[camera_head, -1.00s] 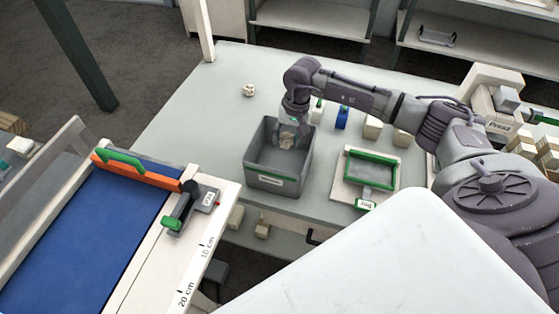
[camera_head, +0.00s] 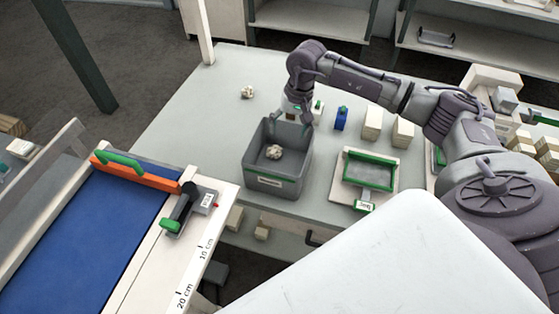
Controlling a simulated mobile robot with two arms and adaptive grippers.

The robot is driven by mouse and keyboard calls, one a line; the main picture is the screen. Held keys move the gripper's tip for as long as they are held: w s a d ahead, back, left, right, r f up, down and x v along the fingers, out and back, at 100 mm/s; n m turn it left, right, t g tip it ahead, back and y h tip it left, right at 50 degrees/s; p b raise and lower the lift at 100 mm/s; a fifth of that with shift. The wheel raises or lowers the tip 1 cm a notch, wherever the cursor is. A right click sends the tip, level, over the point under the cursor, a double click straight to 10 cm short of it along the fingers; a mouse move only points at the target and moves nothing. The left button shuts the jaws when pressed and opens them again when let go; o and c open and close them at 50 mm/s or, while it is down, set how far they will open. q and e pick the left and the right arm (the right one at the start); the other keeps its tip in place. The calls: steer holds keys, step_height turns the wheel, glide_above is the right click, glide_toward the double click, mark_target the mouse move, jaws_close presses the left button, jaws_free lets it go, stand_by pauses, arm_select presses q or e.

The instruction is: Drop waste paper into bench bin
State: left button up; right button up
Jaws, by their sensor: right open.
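A crumpled ball of waste paper (camera_head: 274,152) lies inside the grey open-topped bench bin (camera_head: 272,184), which stands on the bench and has a white label on its front. A second crumpled paper ball (camera_head: 247,92) lies on the bench top, behind and left of the bin. My right gripper (camera_head: 293,118) is open, above the far right edge of the bin and apart from the paper in it. Its fingers are small and partly hidden. My left gripper is not in view.
Right of the bin are a green-rimmed tray (camera_head: 369,170), a blue block (camera_head: 341,118) and pale blocks (camera_head: 373,122). A blue belt surface (camera_head: 85,235) with an orange bar (camera_head: 135,173) is at left. The bench left of the bin is clear.

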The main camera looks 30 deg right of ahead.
step_height(320, 180, up, 8)
steer(key=shift+s+d+f, duration=0.2)
steer(key=shift+s+d, duration=0.2)
steer(key=shift+d, duration=0.05)
steer(key=shift+s+f, duration=0.1)
